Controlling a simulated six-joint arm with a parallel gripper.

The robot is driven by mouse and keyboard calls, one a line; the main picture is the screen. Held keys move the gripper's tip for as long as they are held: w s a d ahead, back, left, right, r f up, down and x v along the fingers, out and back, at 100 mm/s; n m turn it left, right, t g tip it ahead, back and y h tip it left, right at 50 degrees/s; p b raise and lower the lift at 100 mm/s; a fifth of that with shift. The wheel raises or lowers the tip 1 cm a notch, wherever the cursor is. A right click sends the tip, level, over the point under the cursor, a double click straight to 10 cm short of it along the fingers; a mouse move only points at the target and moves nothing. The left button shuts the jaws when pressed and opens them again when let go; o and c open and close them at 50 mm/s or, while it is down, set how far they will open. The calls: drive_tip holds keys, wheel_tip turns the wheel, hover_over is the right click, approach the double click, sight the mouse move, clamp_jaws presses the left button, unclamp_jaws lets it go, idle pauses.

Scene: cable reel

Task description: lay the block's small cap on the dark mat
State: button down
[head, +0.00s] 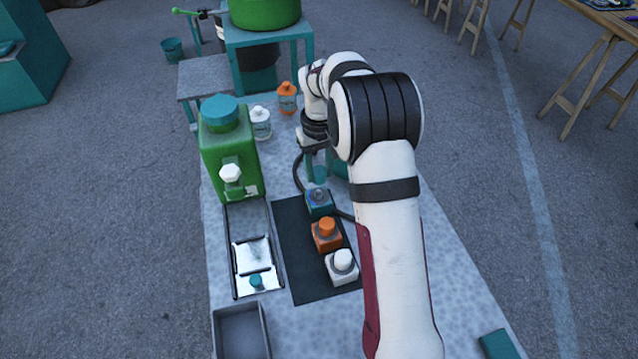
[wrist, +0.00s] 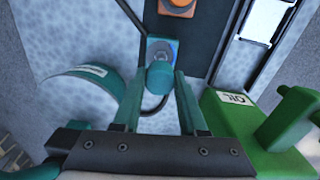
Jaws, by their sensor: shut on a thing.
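My gripper (head: 318,172) is shut on a small teal cap (wrist: 160,76), held between its two teal fingers in the wrist view. They hang just beyond the far end of the dark mat (head: 310,283) in the head view. The teal block (head: 319,206) stands at the mat's far end, with a greyish round fitting on top and no cap visible on it. In the wrist view, the block (wrist: 161,47) is partly hidden behind the held cap. The gap between cap and block is hard to judge.
An orange block (head: 327,240) and a white block (head: 342,270) stand on the mat. Left are a shiny-bottomed tray (head: 237,250) with a teal piece (head: 256,281) and a green canister (head: 222,155). Bare mat lies left of the blocks. A dark cable (head: 297,175) curves beside my gripper.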

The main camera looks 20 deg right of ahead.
wheel_tip(320, 180, up, 3)
drive_tip(key=shift+s+r, duration=0.1)
drive_tip(key=shift+s, duration=0.05)
drive_tip(key=shift+s+d+r+n, duration=0.15)
drive_tip(key=shift+s+n, duration=0.4)
drive_tip(key=shift+n, duration=0.35)
drive_tip(key=s+f+n, duration=0.3)
drive_tip(key=s+n, duration=0.9)
drive_tip(key=n, duration=0.3)
hover_over(290, 247)
wheel_tip(290, 247, down, 7)
drive_tip(key=shift+s+f, duration=0.1)
wheel_tip(290, 247, down, 4)
drive_tip(key=shift+f, duration=0.1)
drive_tip(key=shift+c, duration=2.2)
unclamp_jaws()
